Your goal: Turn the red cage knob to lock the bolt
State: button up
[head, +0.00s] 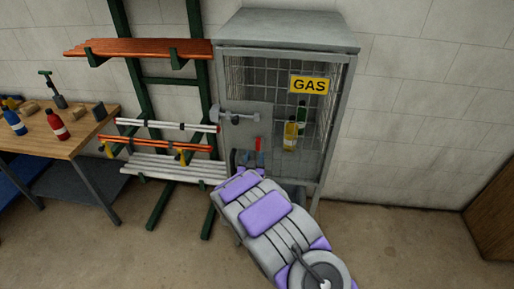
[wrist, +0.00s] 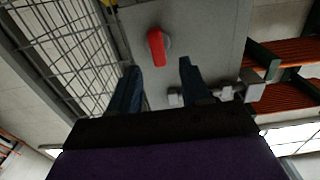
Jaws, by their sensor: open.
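The red cage knob (head: 257,144) sits low on the grey plate of the gas cage door in the head view. In the wrist view the red knob (wrist: 156,47) shows as an elongated bar on the grey plate (wrist: 205,35), beyond my fingertips. My gripper (wrist: 158,75) is open, its two dark blue fingers apart with nothing between them. The knob lies in line with the gap, not visibly touched. In the head view my gripper (head: 248,160) is just below the knob, partly hidden by my arm. The bolt (head: 236,117), a light grey bar with fittings, lies across the plate's upper part.
The gas cage (head: 290,50) has mesh walls, a yellow GAS sign (head: 309,85) and yellow and green cylinders inside. A green rack (head: 146,80) with pipes stands close to its left. A workbench (head: 70,128) with bottles is at far left. Floor to the right is clear.

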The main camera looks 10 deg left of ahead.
aim_at(258, 146)
jog(key=shift+w+d+b, duration=0.2)
jog(key=shift+w+b, duration=0.1)
jog(key=shift+w, duration=3.15)
grip_shut()
